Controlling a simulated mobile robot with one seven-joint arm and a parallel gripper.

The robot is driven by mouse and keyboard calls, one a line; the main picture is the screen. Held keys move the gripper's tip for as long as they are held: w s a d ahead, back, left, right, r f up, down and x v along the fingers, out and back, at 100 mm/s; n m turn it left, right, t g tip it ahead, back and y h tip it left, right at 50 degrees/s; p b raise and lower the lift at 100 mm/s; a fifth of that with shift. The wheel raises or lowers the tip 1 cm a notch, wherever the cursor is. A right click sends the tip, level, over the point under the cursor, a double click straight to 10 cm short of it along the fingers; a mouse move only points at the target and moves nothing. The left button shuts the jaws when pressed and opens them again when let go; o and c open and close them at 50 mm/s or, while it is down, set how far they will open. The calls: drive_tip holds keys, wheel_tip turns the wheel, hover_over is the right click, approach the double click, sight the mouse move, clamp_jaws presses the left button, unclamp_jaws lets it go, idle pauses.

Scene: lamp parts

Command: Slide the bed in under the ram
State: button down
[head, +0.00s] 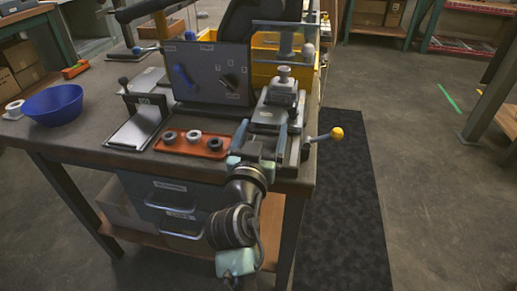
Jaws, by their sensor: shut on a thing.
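My gripper (262,133) is at the front right of the workbench, its two blue-grey fingers on either side of the front of a grey metal bed (270,115). It is shut on the bed, though the exact contact is partly hidden by my wrist. The bed lies on a dark slide along the bench's right edge. A stepped metal block with a round knob (284,72) stands just behind the bed. A blue-grey frame with a crossbar (287,25) rises farther back; I cannot clearly make out the ram in it.
A lever with a yellow knob (337,133) sticks out right of the slide. A red tray (190,144) with several rings lies left of my gripper. A dark upright panel (208,75), a silver plate (137,127) and a blue bowl (53,104) stand farther left.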

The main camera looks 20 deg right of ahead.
drive_tip(key=shift+w, duration=0.5)
drive_tip(key=shift+r, duration=0.15)
drive_tip(key=shift+c, duration=0.2)
unclamp_jaws()
drive_tip(key=shift+w, duration=0.1)
drive_tip(key=shift+o, duration=0.2)
drive_tip(key=shift+w+d, duration=0.1)
drive_tip(key=shift+d, duration=0.05)
drive_tip(key=v, duration=1.3)
